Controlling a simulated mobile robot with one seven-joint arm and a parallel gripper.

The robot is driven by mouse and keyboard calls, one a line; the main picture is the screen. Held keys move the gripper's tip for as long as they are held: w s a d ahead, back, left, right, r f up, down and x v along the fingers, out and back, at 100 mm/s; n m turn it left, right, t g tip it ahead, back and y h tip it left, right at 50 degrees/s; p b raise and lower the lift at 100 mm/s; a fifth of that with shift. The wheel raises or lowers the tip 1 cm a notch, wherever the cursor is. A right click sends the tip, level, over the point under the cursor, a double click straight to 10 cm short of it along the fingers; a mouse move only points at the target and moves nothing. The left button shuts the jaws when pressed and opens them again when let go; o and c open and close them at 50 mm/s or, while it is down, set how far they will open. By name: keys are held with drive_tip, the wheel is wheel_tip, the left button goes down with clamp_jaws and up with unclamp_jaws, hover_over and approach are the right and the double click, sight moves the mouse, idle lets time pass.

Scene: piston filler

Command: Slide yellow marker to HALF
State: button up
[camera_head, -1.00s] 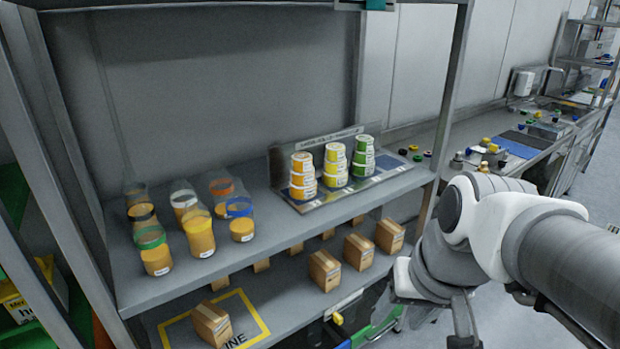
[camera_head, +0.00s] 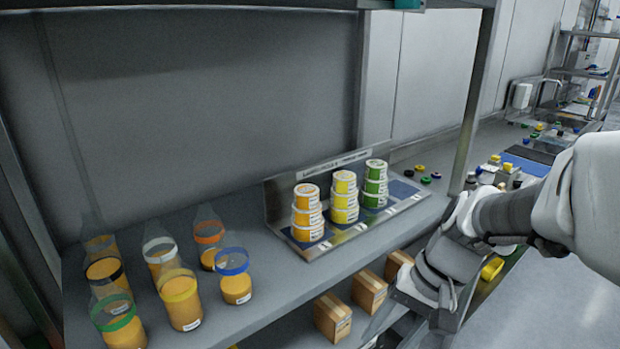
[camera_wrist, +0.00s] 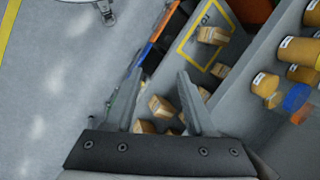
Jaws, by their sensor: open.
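I cannot make out the yellow marker or a HALF label in either view now. My gripper (camera_head: 428,308) is in front of the shelf's right part in the head view, with the fingertips hard to see. In the wrist view my gripper (camera_wrist: 160,72) has its two fingers spread apart with nothing held between them. Small brown boxes (camera_wrist: 160,106) show beyond and between the fingers, apart from them.
The upper shelf (camera_head: 270,285) holds several jars of orange filling with coloured rims (camera_head: 180,300) and a stand of stacked tubs (camera_head: 343,195). Brown boxes (camera_head: 333,317) stand on the lower level. A shelf post (camera_head: 472,100) rises behind my arm. Open floor lies at right.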

drive_tip(key=w+d+f+m+t+y+b, duration=0.1)
drive_tip(key=w+d+f+m+y+b, duration=0.2)
drive_tip(key=f, duration=0.6)
drive_tip(key=w+d+f+m+t+y+b, duration=0.1)
drive_tip(key=w+f+m+y+b, duration=0.15)
drive_tip(key=f+m, duration=0.4)
drive_tip(key=w+d+f+m+t+y+b, duration=0.1)
drive_tip(key=w+d+f+m+y+b, duration=0.2)
drive_tip(key=f, duration=0.7)
drive_tip(key=s+d+f+m+t+h+b, duration=0.1)
drive_tip(key=d+f+m+t+b, duration=0.1)
drive_tip(key=f+m+t, duration=0.65)
drive_tip(key=s+d+f+m+t+h+b, duration=0.1)
drive_tip(key=d+f+m+t, duration=0.15)
drive_tip(key=f, duration=1.15)
drive_tip(key=shift+m, duration=0.35)
drive_tip(key=b+x, duration=0.3)
drive_tip(key=x, duration=1.4)
drive_tip(key=shift+w+a, duration=0.15)
drive_tip(key=shift+w, duration=0.2)
clamp_jaws()
drive_tip(key=shift+f, duration=0.1)
